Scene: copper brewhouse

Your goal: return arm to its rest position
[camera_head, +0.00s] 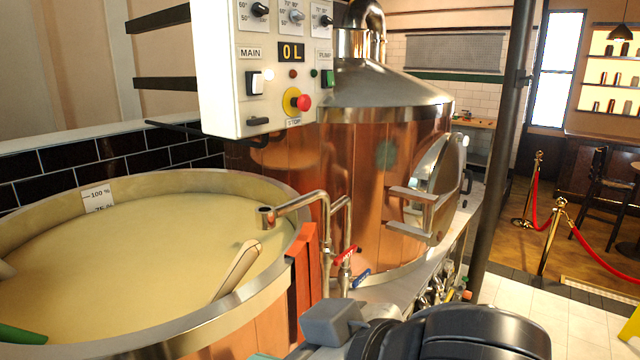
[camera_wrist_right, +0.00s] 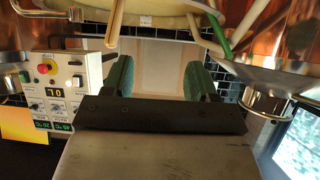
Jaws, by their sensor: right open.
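My right arm (camera_head: 450,332) comes in at the bottom of the head view, as dark rounded joints with a grey block beside the mash vessel's right side. My right gripper (camera_wrist_right: 157,78) shows in the right wrist view with its two green fingers well apart. Nothing is between them; a pale wall and black tiles show behind the gap. The fingers cannot be made out in the head view. My left gripper is not in view.
An open vessel (camera_head: 290,262) of pale mash with a wooden paddle (camera_head: 237,270) stands at left. A control panel (camera_head: 262,70) hangs above it. A copper kettle (camera_head: 350,190) with an open round door (camera_head: 440,185) stands behind. A dark post (camera_head: 505,130) rises right of the kettle; tiled floor lies beyond.

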